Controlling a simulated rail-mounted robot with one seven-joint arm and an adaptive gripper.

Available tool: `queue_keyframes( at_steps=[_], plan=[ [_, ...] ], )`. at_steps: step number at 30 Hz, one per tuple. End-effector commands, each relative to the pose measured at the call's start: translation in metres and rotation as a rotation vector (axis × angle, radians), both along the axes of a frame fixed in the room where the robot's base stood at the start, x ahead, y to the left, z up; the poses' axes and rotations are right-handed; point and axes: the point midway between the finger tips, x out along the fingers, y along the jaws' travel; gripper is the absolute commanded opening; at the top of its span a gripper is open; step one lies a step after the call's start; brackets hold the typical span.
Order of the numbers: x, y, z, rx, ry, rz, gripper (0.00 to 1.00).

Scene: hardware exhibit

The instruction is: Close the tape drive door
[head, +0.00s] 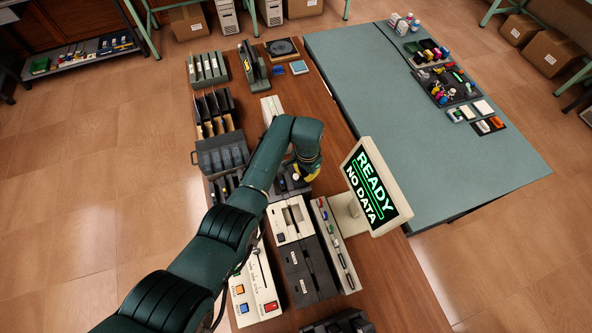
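My arm reaches over the brown bench, and its end, where my gripper (304,174) is, points down near the middle of the bench. A yellow part shows there, but the fingers are too small and hidden to read. Just below it in the picture is a beige drive unit (281,238) with a dark slot, joined by dark drive units (302,285). A dark device (284,184) sits beside my gripper, partly covered by the arm. I cannot tell which unit is the tape drive, or whether its door stands open or shut.
A display (375,186) reading "READY NO DATA" stands right of my gripper. A strip with coloured switches (335,245) and a white box with coloured buttons (265,280) flank the drives. The green table (385,110) is mostly clear.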

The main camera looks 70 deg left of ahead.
Motion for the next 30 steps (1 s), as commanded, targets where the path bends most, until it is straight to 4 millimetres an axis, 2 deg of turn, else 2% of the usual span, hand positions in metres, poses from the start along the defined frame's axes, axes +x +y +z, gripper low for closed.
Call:
queue_keyframes(
  at_steps=[30],
  plan=[
    [-0.019, -0.001, 0.001, 0.000, 0.000, 0.001, 0.00]
  ],
)
